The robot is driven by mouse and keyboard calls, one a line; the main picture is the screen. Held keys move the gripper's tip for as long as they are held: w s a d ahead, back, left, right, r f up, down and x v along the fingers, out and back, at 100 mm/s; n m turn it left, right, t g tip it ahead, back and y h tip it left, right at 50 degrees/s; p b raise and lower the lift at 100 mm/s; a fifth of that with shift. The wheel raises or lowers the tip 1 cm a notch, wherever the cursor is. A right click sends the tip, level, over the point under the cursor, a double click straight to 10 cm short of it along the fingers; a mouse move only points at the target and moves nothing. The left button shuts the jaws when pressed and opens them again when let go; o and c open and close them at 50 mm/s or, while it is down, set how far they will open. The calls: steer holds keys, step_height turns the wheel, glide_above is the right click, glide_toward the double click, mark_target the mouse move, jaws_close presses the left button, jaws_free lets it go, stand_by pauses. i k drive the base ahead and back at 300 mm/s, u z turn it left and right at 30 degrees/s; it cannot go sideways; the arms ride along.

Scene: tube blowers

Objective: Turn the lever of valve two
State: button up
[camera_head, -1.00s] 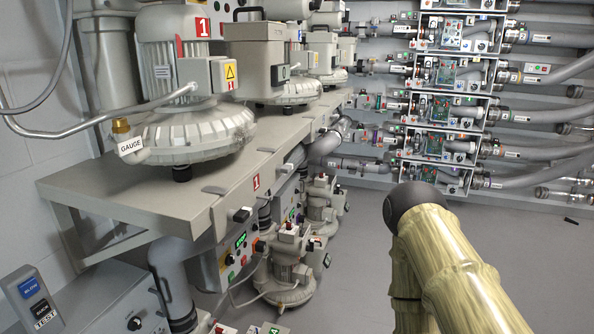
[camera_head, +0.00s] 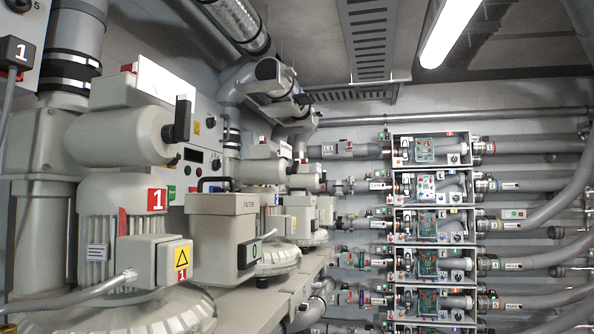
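A black lever (camera_head: 179,121) stands upright on the end of a thick horizontal grey cylinder (camera_head: 121,137), above the nearest blower (camera_head: 108,215), which has a red plate marked 1. A second, smaller grey cylinder (camera_head: 262,171) of similar kind sits farther back along the row, partly behind a grey filter box (camera_head: 221,225). Any lever there is too small to make out clearly. My gripper and arm are not in view.
The blowers stand on a long grey shelf (camera_head: 262,308) along the left wall. A rack of tube modules (camera_head: 433,230) with thick grey pipes fills the back wall. A black box marked 1 (camera_head: 17,53) hangs at upper left. A lamp (camera_head: 458,30) is overhead.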

mark_target(293, 170)
steer(key=k, duration=0.55)
steer(key=z, duration=0.5)
steer(key=i, duration=1.6)
steer(key=u, duration=0.5)
